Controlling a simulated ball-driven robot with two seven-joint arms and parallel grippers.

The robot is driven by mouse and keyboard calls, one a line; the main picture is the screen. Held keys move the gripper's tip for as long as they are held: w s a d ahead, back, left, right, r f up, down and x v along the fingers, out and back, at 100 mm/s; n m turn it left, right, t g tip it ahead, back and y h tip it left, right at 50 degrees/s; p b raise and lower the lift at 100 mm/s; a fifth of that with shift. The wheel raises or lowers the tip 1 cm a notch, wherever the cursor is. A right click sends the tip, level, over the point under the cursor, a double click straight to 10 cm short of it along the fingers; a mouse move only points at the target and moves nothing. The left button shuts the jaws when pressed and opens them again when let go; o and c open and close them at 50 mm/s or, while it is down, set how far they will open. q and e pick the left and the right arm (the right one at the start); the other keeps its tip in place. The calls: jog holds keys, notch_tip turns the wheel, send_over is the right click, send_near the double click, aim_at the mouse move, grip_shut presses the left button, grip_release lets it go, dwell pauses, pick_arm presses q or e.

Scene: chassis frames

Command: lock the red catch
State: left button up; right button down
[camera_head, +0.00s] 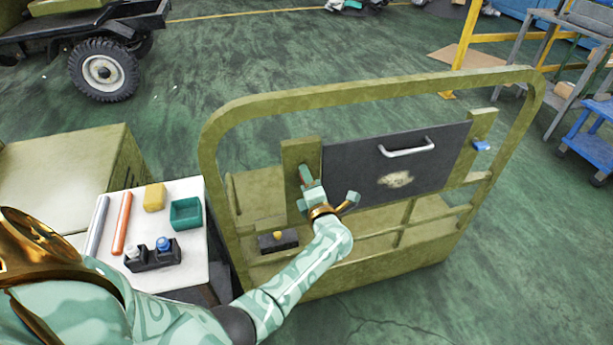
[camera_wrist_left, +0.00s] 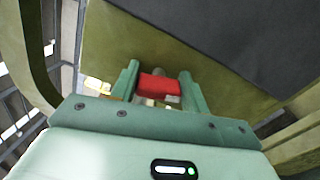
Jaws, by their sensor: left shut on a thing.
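The red catch (camera_wrist_left: 158,85) shows in the left wrist view between the two fingers of my left gripper (camera_wrist_left: 163,88), which is shut on it. The catch is mounted on an olive post (camera_head: 296,158) at the left side of a dark panel (camera_head: 355,172) with a pale handle. In the head view my left gripper (camera_head: 308,180) reaches that post and hides most of the catch. I cannot tell from these views whether the catch is locked. A blue catch (camera_head: 481,146) sits at the panel's right side. My right gripper is not in view.
An olive tubular frame (camera_head: 365,95) surrounds the panel. A small dark block with a yellow knob (camera_head: 278,240) sits low inside it. At left, a white table (camera_head: 185,265) holds a teal tray (camera_head: 186,213), a yellow block (camera_head: 154,197), rods and a black holder (camera_head: 153,256).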

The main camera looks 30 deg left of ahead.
pick_arm(q)
jog(key=shift+d+f+m+p, duration=0.1)
jog(key=shift+m+p, duration=0.45)
jog(key=shift+m, duration=0.75)
jog(key=shift+f+m, duration=0.1)
jog(key=shift+m, duration=0.2)
jog(key=o, duration=1)
